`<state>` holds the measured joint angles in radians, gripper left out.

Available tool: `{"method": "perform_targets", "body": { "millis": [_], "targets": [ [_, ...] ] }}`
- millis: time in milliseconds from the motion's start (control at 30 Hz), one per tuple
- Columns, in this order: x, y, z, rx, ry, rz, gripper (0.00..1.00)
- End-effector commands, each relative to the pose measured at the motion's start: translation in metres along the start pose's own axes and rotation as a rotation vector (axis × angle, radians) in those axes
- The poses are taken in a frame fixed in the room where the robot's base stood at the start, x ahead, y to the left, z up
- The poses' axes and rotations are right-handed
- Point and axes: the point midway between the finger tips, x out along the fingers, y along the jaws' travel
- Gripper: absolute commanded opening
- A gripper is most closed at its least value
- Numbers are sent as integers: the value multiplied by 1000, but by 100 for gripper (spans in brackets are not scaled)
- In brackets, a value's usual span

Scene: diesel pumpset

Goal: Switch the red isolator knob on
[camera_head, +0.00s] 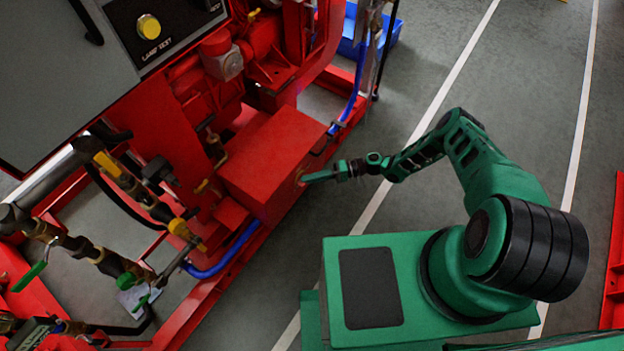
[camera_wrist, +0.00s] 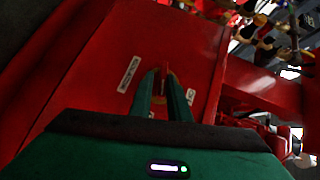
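The red isolator knob (camera_wrist: 163,79) is on the face of a red box and shows in the wrist view as a narrow red handle between my fingertips. My gripper (camera_wrist: 164,85) has its two green fingers apart, one on each side of the knob; a small gap seems to show, and I see no clear contact. In the head view my gripper (camera_head: 308,178) reaches the front face of the red box (camera_head: 268,150) near its lower right end. The knob is too small and covered to make out clearly there.
Pale labels (camera_wrist: 129,74) lie beside the knob. The red pumpset frame (camera_head: 215,285), blue hoses (camera_head: 228,250) and valves with a green handle (camera_head: 30,277) are to the left. A blue crate (camera_head: 378,35) stands at the back.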

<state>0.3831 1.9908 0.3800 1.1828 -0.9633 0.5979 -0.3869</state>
Motion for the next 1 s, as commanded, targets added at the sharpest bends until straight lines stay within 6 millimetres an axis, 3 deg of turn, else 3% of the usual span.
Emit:
{"method": "perform_targets", "body": {
  "millis": [467,1000],
  "targets": [
    [-9,-1,1,-1,-2,-5,28],
    [-97,1,0,1,0,-3,28]
  ]
}}
